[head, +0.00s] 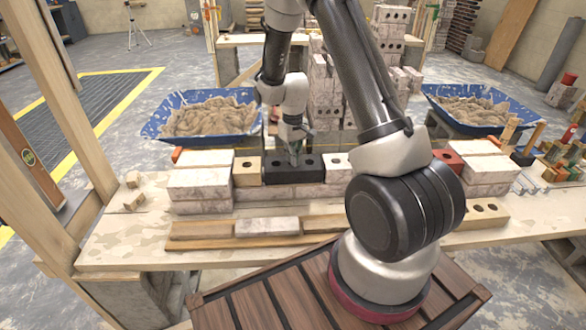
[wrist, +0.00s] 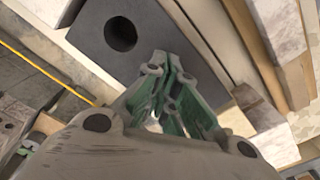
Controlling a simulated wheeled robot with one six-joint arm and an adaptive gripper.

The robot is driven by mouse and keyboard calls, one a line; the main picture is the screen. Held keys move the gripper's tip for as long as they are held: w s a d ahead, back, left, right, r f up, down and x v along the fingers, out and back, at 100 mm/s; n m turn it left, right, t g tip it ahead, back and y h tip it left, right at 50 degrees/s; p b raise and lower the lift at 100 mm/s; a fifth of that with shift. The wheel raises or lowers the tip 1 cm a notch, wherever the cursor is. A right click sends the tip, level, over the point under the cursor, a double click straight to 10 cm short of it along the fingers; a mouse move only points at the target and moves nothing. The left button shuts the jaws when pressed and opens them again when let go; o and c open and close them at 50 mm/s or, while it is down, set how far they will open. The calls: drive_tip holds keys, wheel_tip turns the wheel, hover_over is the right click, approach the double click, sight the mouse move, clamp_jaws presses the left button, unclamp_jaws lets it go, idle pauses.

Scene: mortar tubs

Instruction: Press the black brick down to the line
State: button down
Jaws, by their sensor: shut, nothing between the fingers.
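The black brick (head: 284,172) lies in the low brick course on the bench, between a tan brick (head: 247,171) on its left and a whitish brick (head: 338,167) on its right. It also fills the upper middle of the wrist view (wrist: 112,48), where one round hole shows. My gripper (head: 294,160) points down over the middle of the black brick, its fingertips at or very near the top face; contact cannot be told. In the wrist view my gripper (wrist: 160,72) has its fingers together with nothing between them.
Stacked whitish bricks (head: 199,182) stand at the left end of the course. A wooden strip (head: 200,230) lies along the front. Blue mortar tubs stand behind, left (head: 246,134) and right (head: 432,95). A timber post rises at left.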

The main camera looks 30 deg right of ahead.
drive_tip(key=shift+r, duration=2.45)
drive_tip(key=s+r+m+t, duration=0.1)
drive_tip(key=s+r+t, duration=0.3)
drive_tip(key=s+r, duration=2.3)
drive_tip(key=shift+s, duration=0.75)
drive_tip(key=shift+a+r, duration=0.1)
